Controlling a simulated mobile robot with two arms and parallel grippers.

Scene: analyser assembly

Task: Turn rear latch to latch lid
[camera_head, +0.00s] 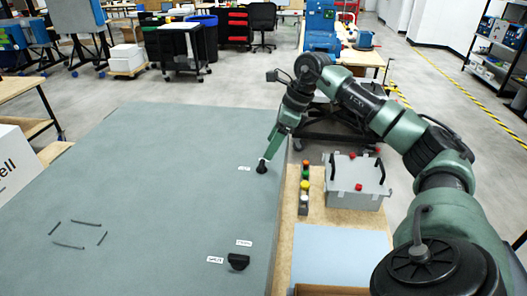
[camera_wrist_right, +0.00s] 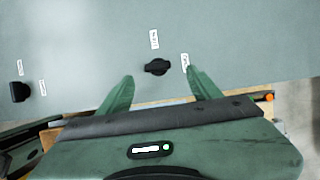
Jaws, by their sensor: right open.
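The rear latch (camera_head: 261,168) is a small black knob on the far right part of the large grey-green lid (camera_head: 150,170). In the right wrist view the rear latch (camera_wrist_right: 157,67) shows as a round knob with its bar lying roughly crosswise. White labels sit above and to the right of it, too small to read. My right gripper (camera_head: 267,157) points down at the rear latch. In its wrist view the gripper (camera_wrist_right: 160,76) is open, one finger on each side of the knob, with visible gaps. The right fingertip overlaps the right label. My left gripper is not in view.
A second black latch (camera_head: 238,261) with two labels is nearer on the lid; the wrist view also shows it (camera_wrist_right: 19,92). The lid's middle is clear.

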